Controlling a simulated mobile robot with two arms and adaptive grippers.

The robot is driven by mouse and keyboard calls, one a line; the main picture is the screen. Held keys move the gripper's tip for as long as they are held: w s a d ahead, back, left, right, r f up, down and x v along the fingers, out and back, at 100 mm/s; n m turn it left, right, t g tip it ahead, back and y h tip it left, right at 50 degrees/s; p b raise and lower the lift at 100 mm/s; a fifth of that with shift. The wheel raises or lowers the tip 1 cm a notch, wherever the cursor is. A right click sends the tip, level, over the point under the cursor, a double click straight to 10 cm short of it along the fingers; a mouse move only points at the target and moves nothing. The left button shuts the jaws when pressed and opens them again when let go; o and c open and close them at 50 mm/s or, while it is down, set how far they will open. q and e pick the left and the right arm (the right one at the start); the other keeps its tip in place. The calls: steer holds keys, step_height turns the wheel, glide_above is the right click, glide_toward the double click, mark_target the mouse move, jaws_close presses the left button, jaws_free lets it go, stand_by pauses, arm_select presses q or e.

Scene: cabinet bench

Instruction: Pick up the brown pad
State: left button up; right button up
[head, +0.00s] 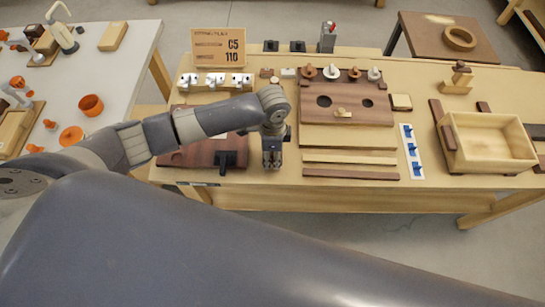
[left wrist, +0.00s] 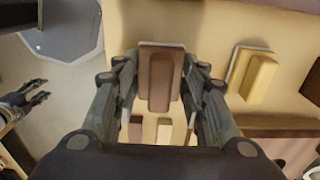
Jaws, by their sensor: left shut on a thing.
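The brown pad (left wrist: 160,80), a dark flat block with a raised ridge along its middle, shows in the left wrist view between the fingertips of my left gripper (left wrist: 162,82). The fingers are shut on it from both sides. In the head view, my left gripper (head: 272,158) points down over the front part of the bench, left of the pale and brown strips. I cannot make out the pad there. A dark gripper (left wrist: 27,98), which looks like my right one, shows at the left edge of the left wrist view with its fingers apart, away from the pad.
A brown board with holes (head: 345,115) lies right of my left gripper. A wooden box (head: 490,145) stands at the bench's right end. A pale pad (left wrist: 257,75) lies to the right in the left wrist view. A white table (head: 125,75) with orange cups is at the left.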

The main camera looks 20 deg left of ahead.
arm_select(q)
steer(key=s+a+r+b, duration=0.1)
steer(key=s, duration=0.7)
steer(key=s+a+r+b, duration=0.1)
steer(key=s+a, duration=0.1)
steer(key=s, duration=0.5)
steer(key=shift+s+r+b, duration=0.25)
steer(key=shift+s+b, duration=0.1)
steer(key=shift+s, duration=0.05)
steer(key=shift+a, duration=0.1)
steer(key=o, duration=0.5)
steer(key=shift+c, duration=0.2)
steer(key=c, duration=0.6)
steer(key=shift+w, duration=0.1)
